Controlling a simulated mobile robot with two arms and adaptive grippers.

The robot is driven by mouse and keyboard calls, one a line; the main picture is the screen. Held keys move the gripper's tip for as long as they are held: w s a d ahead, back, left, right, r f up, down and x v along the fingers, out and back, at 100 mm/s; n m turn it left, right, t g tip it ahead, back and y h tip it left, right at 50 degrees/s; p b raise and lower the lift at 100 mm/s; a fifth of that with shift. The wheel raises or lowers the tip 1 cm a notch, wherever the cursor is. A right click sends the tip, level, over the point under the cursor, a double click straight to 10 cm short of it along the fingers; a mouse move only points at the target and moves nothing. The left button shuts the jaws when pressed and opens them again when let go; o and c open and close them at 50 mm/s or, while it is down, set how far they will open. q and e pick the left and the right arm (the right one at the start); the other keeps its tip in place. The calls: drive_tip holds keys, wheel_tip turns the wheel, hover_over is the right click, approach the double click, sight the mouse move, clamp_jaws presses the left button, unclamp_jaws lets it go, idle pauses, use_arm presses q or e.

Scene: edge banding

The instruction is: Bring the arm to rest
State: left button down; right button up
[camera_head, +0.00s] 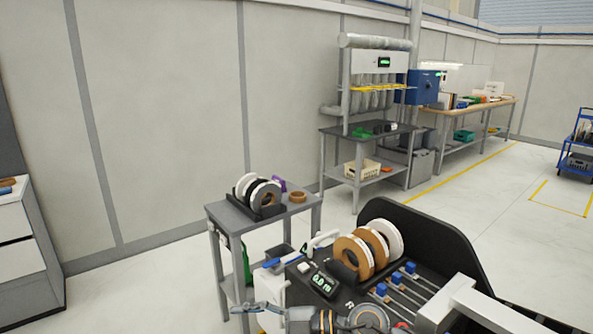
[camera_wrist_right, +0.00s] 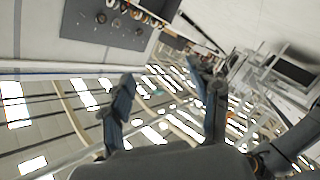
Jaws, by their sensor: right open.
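My right gripper (camera_wrist_right: 160,70) is open and empty in the right wrist view. Its two dark fingers stand apart with nothing between them. Behind them are ceiling panels and a grey wall, tilted in the picture. In the head view, what appears to be the same gripper (camera_head: 240,308) shows at the bottom edge, reaching left in front of the edge banding machine (camera_head: 325,282). The arm behind it is partly cut off by the frame. My left gripper is not in view.
Brown and white tape rolls (camera_head: 366,250) stand on the machine, close behind the arm. A small grey side table (camera_head: 226,216) holds more rolls (camera_head: 258,192). A workbench (camera_head: 372,134) stands at the back. Open floor (camera_head: 160,290) lies at the left.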

wheel_tip(320, 180, up, 7)
drive_tip(key=d+m+t+y, duration=0.2)
drive_tip(key=m+t+y, duration=0.15)
drive_tip(key=t, duration=0.25)
drive_tip(key=w+d+m+t+h, duration=0.3)
drive_tip(key=d+m+t+h, duration=0.3)
drive_tip(key=m+t, duration=0.4)
drive_tip(key=s+d+f+m+g+h, duration=0.2)
drive_tip(key=s+d+f+m+h, duration=0.1)
drive_tip(key=d+f+m+h, duration=1.15)
drive_tip(key=s+d+f+n+g, duration=0.2)
drive_tip(key=s+f+g, duration=0.25)
drive_tip(key=s, duration=0.35)
drive_tip(key=s+d+f+n+g+y, duration=0.1)
drive_tip(key=s+d+f+g, duration=0.3)
drive_tip(key=s, duration=0.5)
drive_tip(key=s+d+f+n+g, duration=0.1)
drive_tip(key=s+f+n+g, duration=0.1)
drive_tip(key=s+f+g, duration=0.35)
drive_tip(key=s+f, duration=0.2)
drive_tip(key=f, duration=1.2)
drive_tip(key=s+f, duration=0.2)
drive_tip(key=f, duration=1.1)
drive_tip(key=s+d+f, duration=0.3)
drive_tip(key=s+f, duration=1.2)
drive_tip(key=s, duration=0.1)
drive_tip(key=shift+s+d+f+g, duration=0.15)
drive_tip(key=shift+s+g, duration=0.1)
drive_tip(key=shift+g, duration=0.05)
